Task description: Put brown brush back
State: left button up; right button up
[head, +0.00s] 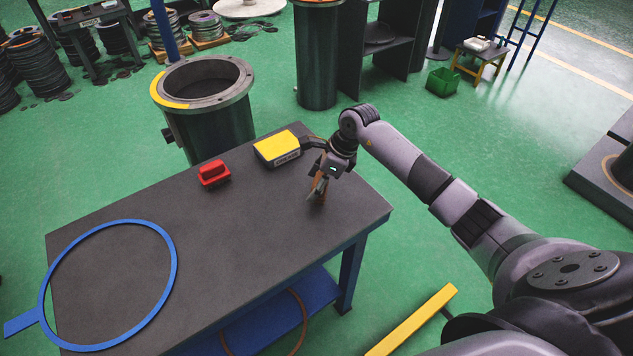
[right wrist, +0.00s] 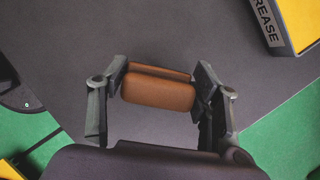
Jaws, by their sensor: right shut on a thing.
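The brown brush (right wrist: 158,92) is between the two fingers of my right gripper (right wrist: 160,85) in the right wrist view, with a finger against each end. In the head view the right gripper (head: 318,187) points down over the right end of the dark table (head: 240,240), and only a little of the brush (head: 318,198) shows behind the fingers. I cannot tell whether the brush touches the table top. My left gripper is not in view.
A yellow box (head: 277,147) and a red brush-like block (head: 214,174) stand on the table near its far edge. A blue ring (head: 171,270) lies at the left end. A flanged cylinder (head: 215,125) stands behind the table. The table's middle is clear.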

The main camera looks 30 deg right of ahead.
jog(key=shift+f, duration=0.25)
jog(key=o, duration=1.1)
jog(key=shift+r, duration=0.25)
jog(key=b+v, duration=0.1)
jog(key=v, duration=1)
jog(key=shift+s+d+r, duration=0.15)
jog(key=shift+s+r, duration=0.05)
jog(key=shift+r, duration=0.15)
